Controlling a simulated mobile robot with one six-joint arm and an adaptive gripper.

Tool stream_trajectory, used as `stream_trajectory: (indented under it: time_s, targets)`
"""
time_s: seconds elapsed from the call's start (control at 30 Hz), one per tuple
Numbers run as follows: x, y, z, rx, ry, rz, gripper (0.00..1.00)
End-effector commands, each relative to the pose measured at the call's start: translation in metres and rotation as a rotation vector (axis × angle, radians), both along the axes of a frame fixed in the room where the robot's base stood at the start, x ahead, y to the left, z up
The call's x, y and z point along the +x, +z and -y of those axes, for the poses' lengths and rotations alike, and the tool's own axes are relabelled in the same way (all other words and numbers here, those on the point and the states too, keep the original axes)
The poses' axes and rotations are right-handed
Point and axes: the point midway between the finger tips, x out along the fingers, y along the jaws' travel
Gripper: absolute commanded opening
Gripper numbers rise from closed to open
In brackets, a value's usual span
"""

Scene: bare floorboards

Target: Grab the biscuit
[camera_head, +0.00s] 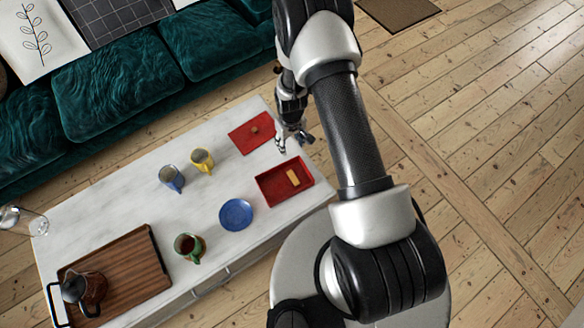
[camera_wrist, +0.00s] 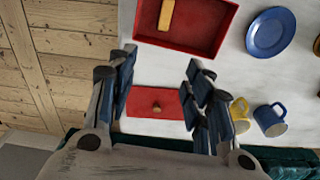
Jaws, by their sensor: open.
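The biscuit (camera_head: 293,177), a small tan bar, lies inside an open red box (camera_head: 269,190) near the right end of the white table. In the wrist view the biscuit (camera_wrist: 166,15) is at the top edge, partly cut off, in the red box (camera_wrist: 205,47). My gripper (camera_head: 295,142) is open and empty, above the table's far right edge, apart from the biscuit. In the wrist view the fingers of my gripper (camera_wrist: 160,65) spread on either side of the gap between the box and a flat red lid (camera_wrist: 178,108) with a small brown knob.
On the white table (camera_head: 130,215) are a blue plate (camera_head: 236,215), a yellow mug (camera_head: 202,160), a blue mug (camera_head: 171,178), a green mug (camera_head: 188,247) and a wooden tray (camera_head: 125,275) with a teapot (camera_head: 84,289). A teal sofa (camera_head: 120,83) stands behind.

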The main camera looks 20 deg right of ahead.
Motion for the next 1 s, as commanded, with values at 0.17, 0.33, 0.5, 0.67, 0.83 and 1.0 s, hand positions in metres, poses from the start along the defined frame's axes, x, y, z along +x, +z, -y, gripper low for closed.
stream_trajectory:
  time_s: [0.17,0.33,0.5,0.67,0.83,1.0]
  targets:
    - [-0.022,-0.049,0.000,0.000,0.017,-0.032,0.47]
    - [-0.028,-0.074,0.000,0.000,0.022,-0.038,0.47]
    - [-0.029,-0.110,0.000,-0.001,0.022,-0.039,0.47]
    - [-0.029,-0.145,0.000,-0.001,0.022,-0.039,0.47]
    - [-0.028,-0.174,0.000,0.000,0.021,-0.038,0.47]
    - [-0.028,-0.185,0.000,0.000,0.021,-0.037,0.47]
